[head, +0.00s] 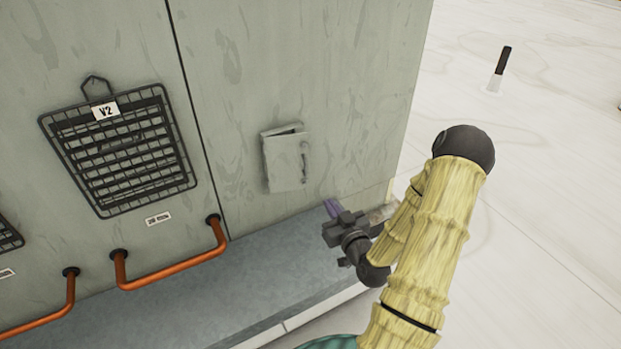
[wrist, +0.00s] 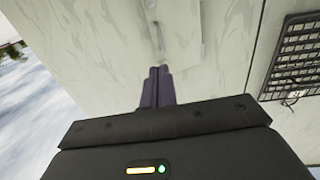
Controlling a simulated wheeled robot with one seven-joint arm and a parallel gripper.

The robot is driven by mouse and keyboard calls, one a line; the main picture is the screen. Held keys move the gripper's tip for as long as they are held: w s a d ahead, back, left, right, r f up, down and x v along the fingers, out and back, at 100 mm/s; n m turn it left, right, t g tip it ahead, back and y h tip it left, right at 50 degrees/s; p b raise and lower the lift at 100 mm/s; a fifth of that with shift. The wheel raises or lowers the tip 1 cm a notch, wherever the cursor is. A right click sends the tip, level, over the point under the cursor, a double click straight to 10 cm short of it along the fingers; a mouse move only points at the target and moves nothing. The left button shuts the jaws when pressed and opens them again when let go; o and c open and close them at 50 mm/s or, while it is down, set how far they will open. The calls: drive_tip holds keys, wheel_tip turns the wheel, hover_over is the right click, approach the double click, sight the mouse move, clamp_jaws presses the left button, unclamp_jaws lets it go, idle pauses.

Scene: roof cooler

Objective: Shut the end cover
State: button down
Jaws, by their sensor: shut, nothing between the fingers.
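The end cover (head: 283,162) is a small grey panel with a dark upright handle (head: 304,160) near its right edge, on the grey cooler wall. It stands out from the wall, with a gap showing along its top, so it looks ajar. My gripper (head: 331,207) is below and right of the cover, apart from it, with its purple fingers shut and empty.
A black wire grille (head: 120,150) marked V2 hangs left of the cover. Orange pipe handles (head: 172,270) stick out below it, above a grey ledge (head: 235,300). The pale roof floor to the right is open, with a dark-topped post (head: 501,68) farther back.

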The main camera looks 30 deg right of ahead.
drive_tip(key=b, duration=0.2)
drive_tip(key=w+b, duration=0.1)
drive_tip(key=b, duration=0.1)
drive_tip(key=shift+w+d+f+b, duration=0.1)
drive_tip(key=shift+w+f+b, duration=0.1)
drive_tip(key=shift+w+b, duration=0.15)
drive_tip(key=shift+w+b, duration=0.3)
drive_tip(key=shift+b, duration=0.85)
drive_tip(key=w+p, duration=0.7)
drive_tip(key=w, duration=0.4)
drive_tip(key=shift+w+d, duration=0.25)
